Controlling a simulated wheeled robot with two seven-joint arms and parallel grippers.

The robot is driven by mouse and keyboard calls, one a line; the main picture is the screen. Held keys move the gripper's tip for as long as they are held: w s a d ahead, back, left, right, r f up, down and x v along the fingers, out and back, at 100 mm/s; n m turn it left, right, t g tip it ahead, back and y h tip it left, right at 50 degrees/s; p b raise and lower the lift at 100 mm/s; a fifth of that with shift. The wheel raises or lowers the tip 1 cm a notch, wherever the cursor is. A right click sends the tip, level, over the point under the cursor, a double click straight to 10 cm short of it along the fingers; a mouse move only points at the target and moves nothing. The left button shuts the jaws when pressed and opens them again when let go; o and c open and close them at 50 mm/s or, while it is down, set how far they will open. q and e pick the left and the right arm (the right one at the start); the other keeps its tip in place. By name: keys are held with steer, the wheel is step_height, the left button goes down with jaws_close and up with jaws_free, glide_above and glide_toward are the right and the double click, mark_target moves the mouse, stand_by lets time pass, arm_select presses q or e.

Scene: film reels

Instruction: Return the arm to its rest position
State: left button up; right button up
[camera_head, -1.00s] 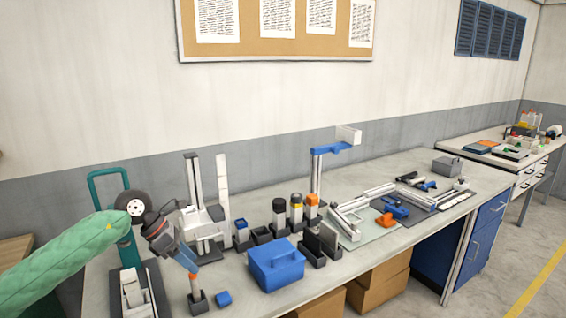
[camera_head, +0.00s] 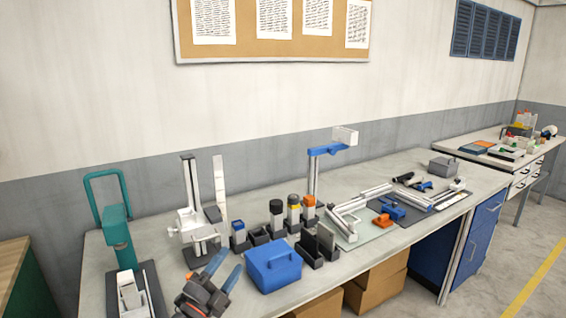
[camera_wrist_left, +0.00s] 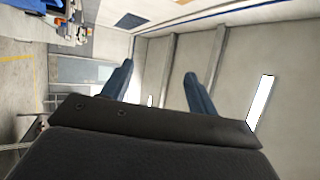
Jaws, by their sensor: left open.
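My left gripper (camera_head: 230,262) is at the bottom of the head view, low in front of the bench's near edge. Its two blue fingers are apart with nothing between them. In the left wrist view the fingers (camera_wrist_left: 158,72) also stand apart, and the space between them is empty. The gripper points up toward the wall and ceiling there. Most of the left arm is out of the head view. My right gripper is not in view.
The workbench (camera_head: 347,263) carries a blue box (camera_head: 273,267), a teal press (camera_head: 117,237), a white stand (camera_head: 191,210) and several small holders. Cardboard boxes (camera_head: 378,285) stand underneath. A wooden-topped cabinet (camera_head: 15,262) is at the left. Floor is free at the right.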

arm_select(q)
steer(key=s+a+f+n+g+y, duration=0.35)
steer(key=s+f+n+y, duration=0.2)
steer(key=f+n, duration=0.35)
steer(key=s+a+f+n+g+y, duration=0.2)
steer(key=s+a+f+n+y, duration=0.25)
steer(key=f+n+y, duration=0.4)
steer(key=s+f+n+g+h, duration=0.1)
steer(key=s+f+g, duration=0.5)
steer(key=s, duration=0.5)
steer(key=s+f+n+g+h, duration=0.1)
steer(key=s+f+n+g, duration=0.1)
steer(key=s+f+g, duration=0.55)
steer(key=s+d+f, duration=0.1)
steer(key=s+f, duration=0.1)
steer(key=f, duration=0.9)
steer(key=s+d+f, duration=0.1)
steer(key=s+f, duration=0.2)
steer(key=f, duration=0.9)
steer(key=s+d+f+h, duration=0.1)
steer(key=s+d+f, duration=0.1)
steer(key=f, duration=0.9)
steer(key=shift+s+f+t, duration=0.15)
steer(key=shift+f+t, duration=0.05)
steer(key=shift+t, duration=0.2)
